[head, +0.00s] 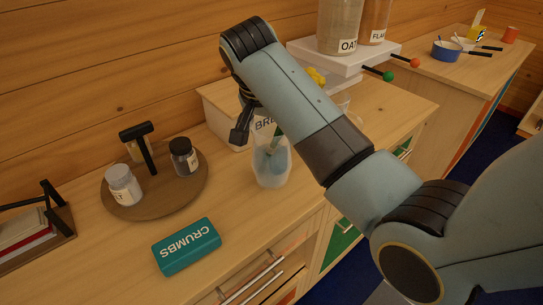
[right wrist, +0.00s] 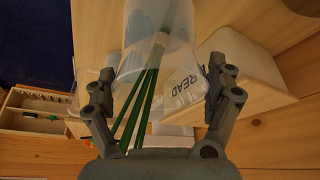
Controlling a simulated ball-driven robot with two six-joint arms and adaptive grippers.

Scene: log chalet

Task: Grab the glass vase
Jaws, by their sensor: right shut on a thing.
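The glass vase (head: 271,170) is a clear, see-through vessel near the middle of the wooden counter in the head view. My right gripper (head: 258,128) reaches it from above and behind, partly hidden by my arm. In the right wrist view the vase (right wrist: 145,35) sits between the two fingers of my right gripper (right wrist: 162,88), with green stems inside it. The gripper is shut on the vase. The vase looks upright; I cannot tell whether its base touches the counter. My left gripper is not in view.
A pale bread box (head: 218,108) stands close behind the vase. A teal CRUMBS box (head: 187,246) lies in front to the left. A white scale (head: 325,57) carries tall canisters behind my arm.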

